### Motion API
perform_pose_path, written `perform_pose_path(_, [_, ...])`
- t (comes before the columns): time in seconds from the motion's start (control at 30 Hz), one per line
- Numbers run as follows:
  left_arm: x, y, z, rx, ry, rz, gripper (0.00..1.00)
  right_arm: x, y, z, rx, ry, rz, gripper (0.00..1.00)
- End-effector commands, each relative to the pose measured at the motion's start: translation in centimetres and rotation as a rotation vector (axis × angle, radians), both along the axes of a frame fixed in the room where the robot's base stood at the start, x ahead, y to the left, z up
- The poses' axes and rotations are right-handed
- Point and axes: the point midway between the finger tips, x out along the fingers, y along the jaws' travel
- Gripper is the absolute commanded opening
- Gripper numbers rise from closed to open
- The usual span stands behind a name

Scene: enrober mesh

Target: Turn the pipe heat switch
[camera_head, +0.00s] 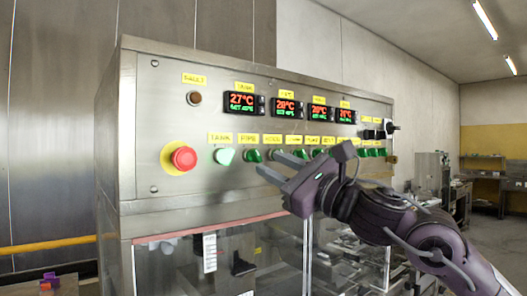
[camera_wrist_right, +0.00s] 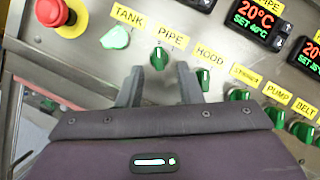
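The pipe heat switch is a green knob (camera_head: 254,155) under a yellow PIPE label (camera_head: 247,138) on the steel control panel (camera_head: 160,110). In the right wrist view the knob (camera_wrist_right: 159,58) sits just beyond and between my fingertips, with its label (camera_wrist_right: 170,37) above it. My right gripper (camera_head: 270,163) is in front of the panel, close to the knob. In the right wrist view the gripper (camera_wrist_right: 160,74) is open, with nothing visible between its fingers. I cannot tell contact with the knob. My left gripper is not in view.
The green TANK knob (camera_wrist_right: 116,37) and the HOOD knob (camera_wrist_right: 203,79) flank the PIPE knob closely. A red emergency button (camera_head: 184,157) is farther left. Temperature displays (camera_head: 244,103) are above. Clear guarding (camera_head: 175,262) is below the panel.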

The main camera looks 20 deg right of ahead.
Motion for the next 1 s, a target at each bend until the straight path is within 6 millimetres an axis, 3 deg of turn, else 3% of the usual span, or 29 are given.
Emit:
perform_pose_path(0.03, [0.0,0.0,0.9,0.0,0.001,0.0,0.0,0.7,0.5,0.8,0.002,0.001,0.003,0.33])
perform_pose_path(0.23, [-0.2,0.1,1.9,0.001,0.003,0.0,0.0,2.5,1.6,1.3,0.001,0.0,0.002,0.33])
perform_pose_path(0.57, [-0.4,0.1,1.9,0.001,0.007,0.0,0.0,3.0,1.9,1.2,0.001,0.001,0.0,0.33])
perform_pose_path(0.83, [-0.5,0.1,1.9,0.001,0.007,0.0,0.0,2.9,1.8,1.2,0.001,0.001,0.0,0.0])
perform_pose_path(1.0, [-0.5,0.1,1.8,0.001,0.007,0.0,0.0,2.9,1.9,1.1,0.007,0.003,0.0,0.0])
